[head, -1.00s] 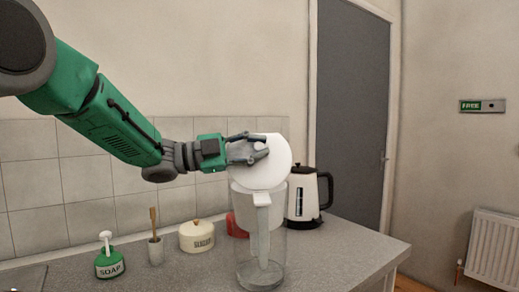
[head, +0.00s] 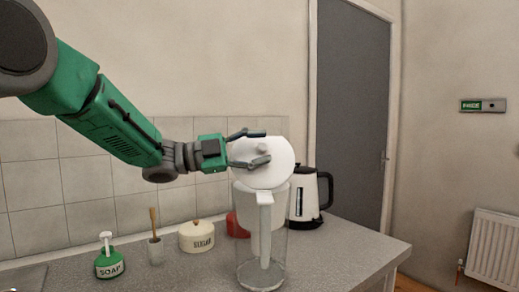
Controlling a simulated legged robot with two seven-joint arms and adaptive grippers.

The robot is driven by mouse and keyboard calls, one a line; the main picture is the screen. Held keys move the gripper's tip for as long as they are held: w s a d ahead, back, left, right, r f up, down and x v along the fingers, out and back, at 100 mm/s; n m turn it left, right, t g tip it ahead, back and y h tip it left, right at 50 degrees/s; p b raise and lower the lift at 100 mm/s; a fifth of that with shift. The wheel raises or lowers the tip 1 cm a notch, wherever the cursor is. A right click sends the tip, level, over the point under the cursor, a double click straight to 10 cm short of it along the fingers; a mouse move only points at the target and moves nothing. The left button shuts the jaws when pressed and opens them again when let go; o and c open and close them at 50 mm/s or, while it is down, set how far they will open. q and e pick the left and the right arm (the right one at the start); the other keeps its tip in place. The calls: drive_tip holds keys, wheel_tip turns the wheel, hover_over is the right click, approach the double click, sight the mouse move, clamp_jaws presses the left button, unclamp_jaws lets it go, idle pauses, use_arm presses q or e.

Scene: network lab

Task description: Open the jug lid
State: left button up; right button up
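The clear jug (head: 262,250) stands upright on the grey worktop, with a white insert inside and a handle facing me. Its round white lid (head: 275,175) is tilted up steeply above the jug's rim, its face with a small knob (head: 262,148) turned toward me. My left gripper (head: 266,147) is at the lid's upper left, its fingers spread apart above and below the knob. The fingers do not close on the knob. My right gripper is not in view.
A white and black kettle (head: 304,198) stands right behind the jug, and a red object (head: 236,226) is partly hidden behind it. A cream pot (head: 196,236), a brush holder (head: 155,251) and a green soap dispenser (head: 109,264) stand to the left. The worktop (head: 345,252) is clear to the right.

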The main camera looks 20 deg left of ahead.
use_arm(q)
drive_tip(key=shift+s+a, duration=0.1)
drive_tip(key=shift+a, duration=0.1)
drive_tip(key=v, duration=1.1)
drive_tip(key=shift+a+f, duration=0.2)
drive_tip(key=shift+a, duration=0.15)
